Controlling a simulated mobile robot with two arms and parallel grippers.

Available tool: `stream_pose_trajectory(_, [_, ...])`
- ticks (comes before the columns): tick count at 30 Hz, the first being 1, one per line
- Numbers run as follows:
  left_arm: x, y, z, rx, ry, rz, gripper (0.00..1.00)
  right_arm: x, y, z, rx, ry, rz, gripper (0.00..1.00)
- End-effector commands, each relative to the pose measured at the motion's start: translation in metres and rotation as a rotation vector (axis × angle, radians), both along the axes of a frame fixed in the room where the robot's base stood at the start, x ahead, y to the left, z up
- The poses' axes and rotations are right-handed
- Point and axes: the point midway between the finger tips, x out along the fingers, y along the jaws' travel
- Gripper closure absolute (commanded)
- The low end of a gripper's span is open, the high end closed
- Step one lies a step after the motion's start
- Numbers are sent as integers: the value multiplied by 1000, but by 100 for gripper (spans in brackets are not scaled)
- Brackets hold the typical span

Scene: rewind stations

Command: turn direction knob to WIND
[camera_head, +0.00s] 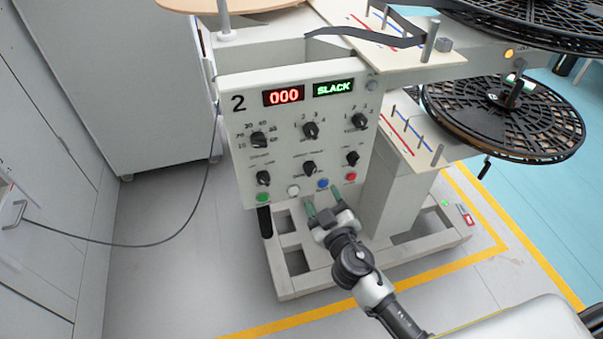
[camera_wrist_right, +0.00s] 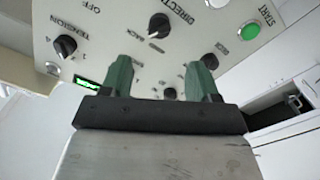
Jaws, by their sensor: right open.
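The direction knob (camera_wrist_right: 159,26) is a black knob at the top middle of the right wrist view, beside lettering that reads "DIRECTI". Its white mark points toward a word that seems to read "BACK"; no WIND label is readable. In the head view it seems to be the middle lower knob (camera_head: 309,168) of the panel marked 2 (camera_head: 240,122), its lettering too small to read. My right gripper (camera_head: 323,200) is open and empty just below the panel's blue and red buttons. Its green fingers (camera_wrist_right: 160,72) stand apart in the wrist view. My left gripper is out of view.
Other knobs (camera_head: 263,178) and the green (camera_head: 264,197), white (camera_head: 293,190), blue (camera_head: 323,183) and red (camera_head: 350,176) buttons sit close together. Displays read 000 (camera_head: 284,96) and SLACK (camera_head: 333,88). Black reels (camera_head: 500,118) stand at right. A grey cabinet (camera_head: 120,75) stands at left.

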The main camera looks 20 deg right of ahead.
Motion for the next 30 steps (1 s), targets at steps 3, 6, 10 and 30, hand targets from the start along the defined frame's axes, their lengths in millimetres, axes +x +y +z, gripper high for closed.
stream_pose_trajectory(3, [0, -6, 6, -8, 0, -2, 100, 23, 1, 3, -1, -1, 0, 39])
stream_pose_trajectory(6, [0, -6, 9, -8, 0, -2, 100, 43, 1, 3, -1, -1, -1, 39])
stream_pose_trajectory(10, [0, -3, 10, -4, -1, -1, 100, 66, 2, 2, -2, 1, -1, 39])
stream_pose_trajectory(30, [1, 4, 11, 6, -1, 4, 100, 95, 3, -1, 0, 3, -1, 53])
